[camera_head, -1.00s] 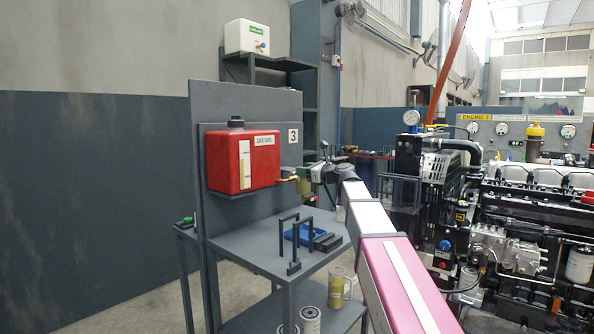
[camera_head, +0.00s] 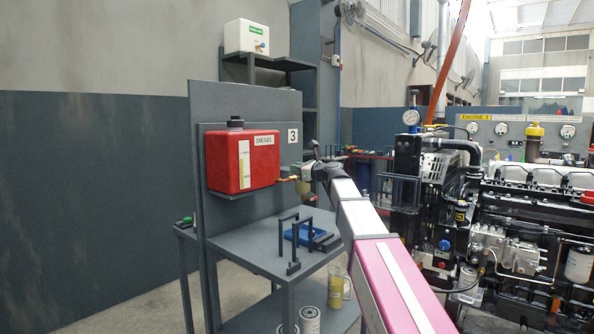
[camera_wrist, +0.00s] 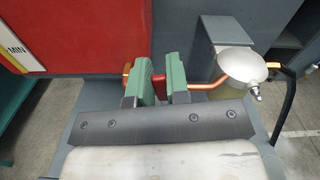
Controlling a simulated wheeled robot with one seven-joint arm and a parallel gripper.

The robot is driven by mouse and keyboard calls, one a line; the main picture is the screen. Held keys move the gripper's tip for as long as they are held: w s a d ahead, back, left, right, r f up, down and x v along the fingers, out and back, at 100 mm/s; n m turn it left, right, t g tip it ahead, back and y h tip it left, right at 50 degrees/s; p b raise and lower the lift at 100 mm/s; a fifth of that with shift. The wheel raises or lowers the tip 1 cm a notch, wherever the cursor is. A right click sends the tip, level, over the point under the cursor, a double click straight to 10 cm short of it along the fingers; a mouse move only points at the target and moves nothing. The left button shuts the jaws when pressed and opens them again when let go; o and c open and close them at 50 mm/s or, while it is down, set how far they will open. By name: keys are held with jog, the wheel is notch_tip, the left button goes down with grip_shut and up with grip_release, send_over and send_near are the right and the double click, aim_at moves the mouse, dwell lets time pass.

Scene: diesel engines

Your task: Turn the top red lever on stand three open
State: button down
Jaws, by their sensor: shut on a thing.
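The red lever (camera_wrist: 158,86) is between the green fingers of my gripper (camera_wrist: 159,82) in the wrist view, on the copper pipe line by the red tank. My gripper is shut on it. In the head view my gripper (camera_head: 306,172) is at the tank's right side, partly hidden by my own arm, and the lever is too small to tell there. The red diesel tank (camera_head: 243,160) sits on a shelf of stand three, marked by a "3" sign (camera_head: 293,136). A silver-topped filter bowl (camera_wrist: 240,66) stands right of the fingers on the copper pipe (camera_wrist: 206,86).
Below is the stand's table (camera_head: 253,249) with a blue tray (camera_head: 305,234) and a dark bracket (camera_head: 294,250). A yellowish jug (camera_head: 336,290) is on the lower shelf. A large engine (camera_head: 520,220) fills the right side.

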jog(key=shift+s, duration=0.1)
jog(key=shift+s+a+f+n, duration=0.2)
jog(key=shift+s+a+n, duration=0.1)
jog(key=shift+n, duration=0.75)
jog(key=shift+s+a+f+n, duration=0.15)
jog(key=shift+s+f+n, duration=0.1)
jog(key=shift+n, duration=0.75)
jog(key=shift+s+a+f+n, duration=0.15)
jog(key=shift+s+a+n, duration=0.15)
jog(key=shift+n, duration=0.75)
jog(key=c, duration=1.1)
grip_release()
jog(key=shift+d, duration=0.1)
jog(key=v, duration=1)
jog(key=shift+s+d, duration=0.25)
jog(key=shift+s, duration=0.05)
